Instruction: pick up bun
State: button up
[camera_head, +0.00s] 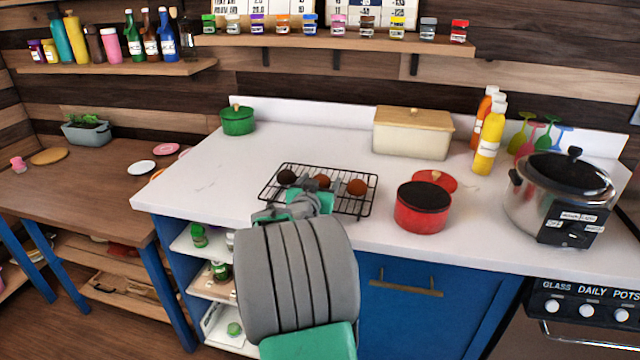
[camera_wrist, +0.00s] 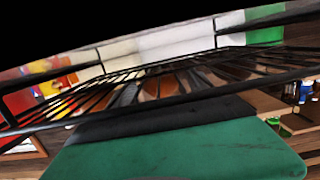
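Three round buns sit in a row on a black wire rack (camera_head: 272,197) on the white counter: a dark brown bun (camera_head: 287,176) at left, a reddish-brown bun (camera_head: 321,181) in the middle and an orange-brown bun (camera_head: 357,187) at right. My gripper (camera_head: 312,198) is at the rack's front, just before the middle bun and partly covering it. The wrist view shows a green and black part of my gripper close up, with the rack's wires (camera_wrist: 150,75) right beyond it. Brown rounded shapes show blurred through the wires. My fingertips are hidden, so I cannot tell their opening.
A red pot (camera_head: 423,210) stands right of the rack, with its red lid (camera_head: 434,181) behind it. A cream box (camera_head: 411,138), sauce bottles (camera_head: 489,140) and a large cooker (camera_head: 560,195) stand farther right. A green pot (camera_head: 238,121) is behind left. The counter's left part is clear.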

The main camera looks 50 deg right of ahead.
jog(key=shift+a+f, duration=0.15)
jog(key=shift+f, duration=0.25)
jog(key=c, duration=1.2)
